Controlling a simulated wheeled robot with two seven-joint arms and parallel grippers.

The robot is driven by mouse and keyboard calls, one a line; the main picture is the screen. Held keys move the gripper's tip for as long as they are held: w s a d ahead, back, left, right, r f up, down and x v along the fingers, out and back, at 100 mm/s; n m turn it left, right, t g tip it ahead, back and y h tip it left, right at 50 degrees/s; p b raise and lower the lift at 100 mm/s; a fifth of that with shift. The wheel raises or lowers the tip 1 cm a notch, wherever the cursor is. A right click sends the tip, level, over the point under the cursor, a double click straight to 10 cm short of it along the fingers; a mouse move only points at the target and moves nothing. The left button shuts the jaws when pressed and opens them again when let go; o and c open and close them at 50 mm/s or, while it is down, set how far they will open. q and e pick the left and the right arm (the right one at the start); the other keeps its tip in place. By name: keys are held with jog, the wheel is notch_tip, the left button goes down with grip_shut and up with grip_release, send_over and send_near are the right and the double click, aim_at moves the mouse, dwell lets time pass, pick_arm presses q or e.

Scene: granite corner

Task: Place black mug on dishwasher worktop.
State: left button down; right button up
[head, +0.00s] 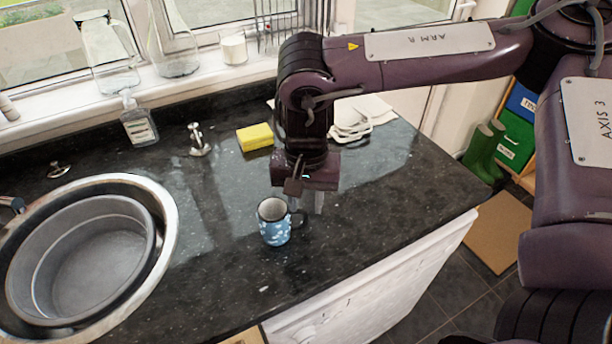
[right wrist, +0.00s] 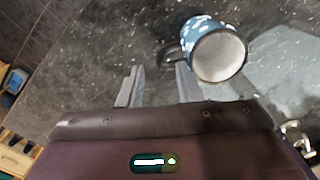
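A light blue mug (head: 274,224) with white patches, a dark rim and a dark handle stands upright on the black speckled worktop (head: 370,215), above the white front panel. No wholly black mug shows. In the right wrist view the mug (right wrist: 215,55) is just beyond the fingertips, to the right, with its handle pointing left toward them. My right gripper (head: 308,204) points down beside the handle. In the right wrist view its two fingers (right wrist: 157,85) are apart with nothing held between them; whether a finger touches the handle I cannot tell. My left gripper is out of view.
A round sink with a grey bowl (head: 80,262) lies at left. Green boots (head: 484,150) stand on the floor at right. Worktop around the mug is clear.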

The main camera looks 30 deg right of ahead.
notch_tip(320, 180, up, 9)
jog(key=p, duration=0.1)
jog(key=shift+f, duration=0.2)
jog(key=shift+s+f, duration=0.1)
jog(key=shift+s, duration=0.05)
dwell(0.3)
